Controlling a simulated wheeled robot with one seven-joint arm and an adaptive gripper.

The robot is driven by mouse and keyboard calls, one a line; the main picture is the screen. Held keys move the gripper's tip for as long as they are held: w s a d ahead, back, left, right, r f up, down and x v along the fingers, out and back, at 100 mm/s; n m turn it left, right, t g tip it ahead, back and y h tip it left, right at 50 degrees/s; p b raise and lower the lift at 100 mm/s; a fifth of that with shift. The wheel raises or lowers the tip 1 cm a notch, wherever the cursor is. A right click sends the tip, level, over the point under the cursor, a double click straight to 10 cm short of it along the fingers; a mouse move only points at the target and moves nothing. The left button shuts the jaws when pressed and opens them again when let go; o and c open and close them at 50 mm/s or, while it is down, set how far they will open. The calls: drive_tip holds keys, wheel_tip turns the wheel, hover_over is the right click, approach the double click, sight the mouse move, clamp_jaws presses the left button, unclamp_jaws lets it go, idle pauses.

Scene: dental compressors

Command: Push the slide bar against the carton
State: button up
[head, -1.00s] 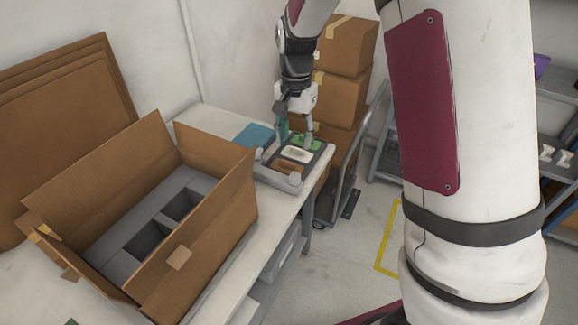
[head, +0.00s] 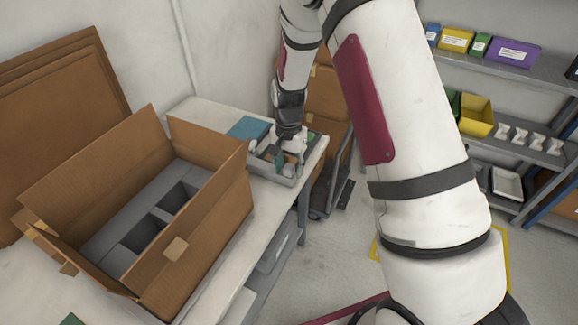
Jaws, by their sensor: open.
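The open brown carton (head: 205,240) stands on the table at the left, flaps up, with a grey insert with square pockets inside. A low grey bar (head: 268,174) lies along the near side of a small tray, to the right of the carton. It looks like the slide bar, but I cannot be sure. My gripper (head: 288,164) is open and points down over the tray, close behind the bar. I cannot tell whether the fingers touch anything. My gripper partly hides the tray and its contents.
A teal flat item (head: 248,128) lies on the table behind the carton. Flat cardboard sheets (head: 60,100) lean on the wall. Stacked boxes (head: 328,95) on a trolley stand beyond the table. Shelves with bins (head: 476,115) are at the right.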

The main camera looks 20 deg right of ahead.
drive_tip(key=shift+f, duration=0.1)
drive_tip(key=shift+c, duration=0.6)
clamp_jaws()
drive_tip(key=s+a+p, duration=0.2)
drive_tip(key=s+a, duration=0.3)
drive_tip(key=shift+s+a, duration=0.1)
drive_tip(key=shift+o, duration=0.6)
unclamp_jaws()
wheel_tip(320, 180, up, 12)
drive_tip(key=shift+c, duration=0.2)
